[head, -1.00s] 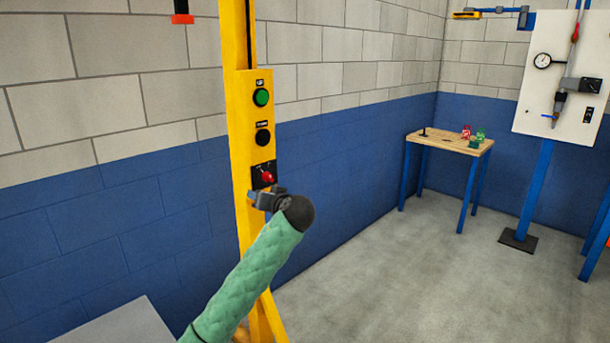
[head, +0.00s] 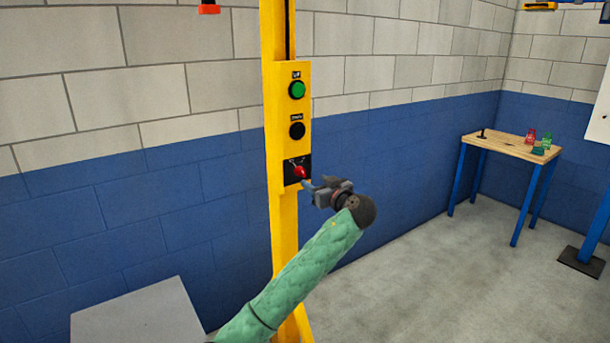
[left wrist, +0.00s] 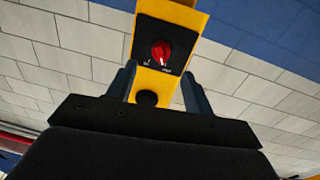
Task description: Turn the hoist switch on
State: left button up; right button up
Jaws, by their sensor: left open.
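The hoist switch is a red rotary knob (head: 299,172) on a black plate, low on the yellow hoist column (head: 284,225). Above it sit a black button (head: 297,130) and a green button (head: 297,90). In the left wrist view the red knob (left wrist: 161,52) shows beyond the fingers with a white pointer line; the plate's lettering is too small to read surely. My left gripper (head: 311,187) is open and empty, just right of and below the knob, apart from it. In the left wrist view its two fingers (left wrist: 157,88) stand wide apart. My right gripper is not in view.
A wooden table (head: 500,144) with small red and green items stands at the back right. A grey box-like top (head: 140,318) lies at the lower left. The blue and grey wall (head: 130,215) runs behind the column.

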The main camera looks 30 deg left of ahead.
aim_at(303, 174)
pick_arm(q)
jog(key=p+x, duration=0.2)
jog(key=x, duration=0.4)
jog(key=shift+a+r, duration=0.15)
jog(key=shift+a, duration=0.2)
jog(key=shift+w+a, duration=0.25)
jog(key=shift+a, duration=0.25)
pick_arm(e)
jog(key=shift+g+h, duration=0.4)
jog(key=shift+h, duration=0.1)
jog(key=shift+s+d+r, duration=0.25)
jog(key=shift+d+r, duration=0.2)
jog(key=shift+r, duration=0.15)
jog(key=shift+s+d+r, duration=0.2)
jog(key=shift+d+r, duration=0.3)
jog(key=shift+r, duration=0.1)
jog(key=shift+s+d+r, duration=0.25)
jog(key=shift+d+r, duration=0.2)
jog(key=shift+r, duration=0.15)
